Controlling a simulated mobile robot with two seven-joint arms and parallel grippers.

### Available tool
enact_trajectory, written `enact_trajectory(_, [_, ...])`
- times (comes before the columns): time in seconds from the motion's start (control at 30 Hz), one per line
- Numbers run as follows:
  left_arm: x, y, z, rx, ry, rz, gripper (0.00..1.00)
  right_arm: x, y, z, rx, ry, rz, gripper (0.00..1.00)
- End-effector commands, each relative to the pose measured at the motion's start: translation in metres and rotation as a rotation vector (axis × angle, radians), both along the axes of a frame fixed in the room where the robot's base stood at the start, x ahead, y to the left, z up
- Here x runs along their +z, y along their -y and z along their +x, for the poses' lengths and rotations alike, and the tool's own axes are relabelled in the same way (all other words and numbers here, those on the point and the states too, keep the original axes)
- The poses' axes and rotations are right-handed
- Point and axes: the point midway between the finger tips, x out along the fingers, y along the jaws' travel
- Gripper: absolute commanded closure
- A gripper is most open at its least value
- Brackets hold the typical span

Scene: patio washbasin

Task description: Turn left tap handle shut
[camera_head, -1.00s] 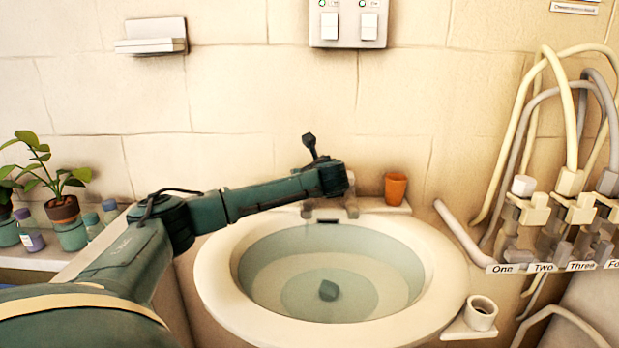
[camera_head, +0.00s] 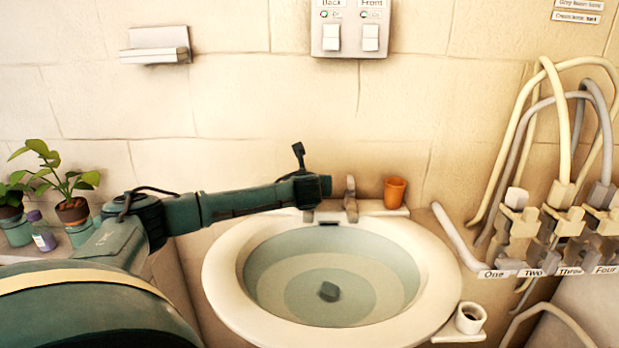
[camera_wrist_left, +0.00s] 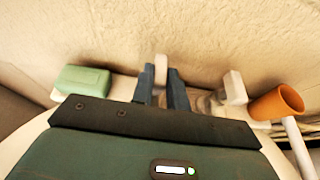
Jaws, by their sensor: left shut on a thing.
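The washbasin (camera_head: 225,285) holds pale water. My left gripper (camera_wrist_left: 163,90) is shut on the left tap handle (camera_wrist_left: 161,68), a pale upright piece between its two dark fingers in the left wrist view. In the head view my left gripper (camera_head: 318,188) is at the basin's back rim and hides that handle. The right tap handle (camera_head: 350,190) stands free just right of it; it also shows in the left wrist view (camera_wrist_left: 235,87). The spout is mostly hidden. My right gripper is not in view.
An orange cup (camera_head: 395,191) stands on the back ledge, right of the taps. A green soap block (camera_wrist_left: 82,80) lies left of the gripper. Hoses (camera_head: 563,120) and labelled valves fill the right side. Plants (camera_head: 72,208) and bottles stand at left.

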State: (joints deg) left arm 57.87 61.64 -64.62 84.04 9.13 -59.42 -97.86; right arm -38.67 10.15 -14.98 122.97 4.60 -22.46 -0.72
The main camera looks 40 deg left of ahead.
Motion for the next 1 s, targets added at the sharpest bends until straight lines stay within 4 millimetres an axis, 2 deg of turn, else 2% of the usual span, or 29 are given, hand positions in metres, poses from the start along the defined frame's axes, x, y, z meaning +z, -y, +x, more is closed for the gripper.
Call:
enact_trajectory(0.13, [0.000, 0.000, 0.000, 0.000, 0.001, 0.004, 1.00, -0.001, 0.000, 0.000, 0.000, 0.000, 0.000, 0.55])
enact_trajectory(0.17, [0.000, 0.000, 0.000, 0.000, 0.000, 0.003, 0.82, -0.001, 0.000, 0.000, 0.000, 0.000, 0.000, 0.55])
enact_trajectory(0.4, [0.000, 0.000, 0.000, 0.000, 0.000, 0.003, 0.63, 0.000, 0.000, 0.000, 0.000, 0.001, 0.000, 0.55])
enact_trajectory(0.77, [0.002, 0.004, -0.004, -0.002, 0.000, 0.002, 0.63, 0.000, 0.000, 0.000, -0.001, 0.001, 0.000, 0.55])
enact_trajectory(1.0, [0.018, 0.027, -0.032, -0.003, 0.000, 0.001, 0.63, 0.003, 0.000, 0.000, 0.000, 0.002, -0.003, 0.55])
